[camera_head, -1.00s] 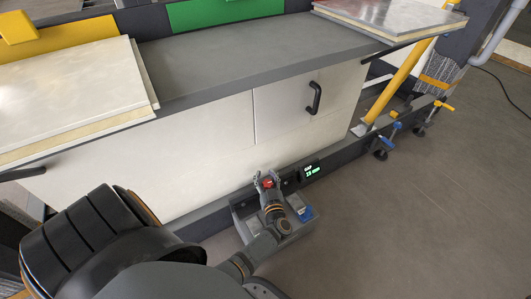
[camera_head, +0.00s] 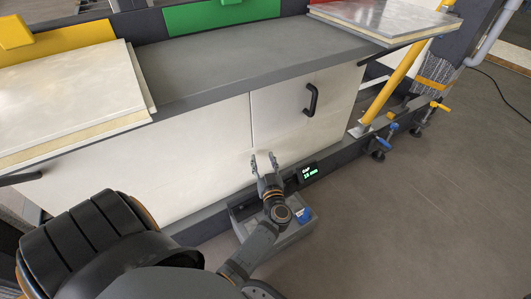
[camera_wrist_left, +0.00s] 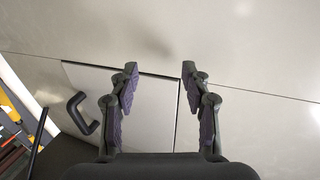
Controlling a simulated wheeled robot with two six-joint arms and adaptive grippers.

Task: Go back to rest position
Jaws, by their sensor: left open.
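My left gripper (camera_head: 264,161) is open, its fingers spread and nothing visible between them. It is in front of the white panel, above a grey bin (camera_head: 240,226) low by the frame's base. In the left wrist view the open fingers (camera_wrist_left: 159,76) face the pale panel, with an empty gap between them. A blue item (camera_head: 303,214) shows in the bin's right part. The rest of the bin's inside is partly hidden by my arm. My right gripper is not in view.
The white front (camera_head: 200,150) has a door with a black handle (camera_head: 312,100), also in the wrist view (camera_wrist_left: 82,113). A small display (camera_head: 307,172) with green text is beside my gripper. Blue and yellow clamps (camera_head: 384,143) stand at right. Floor (camera_head: 430,220) is clear there.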

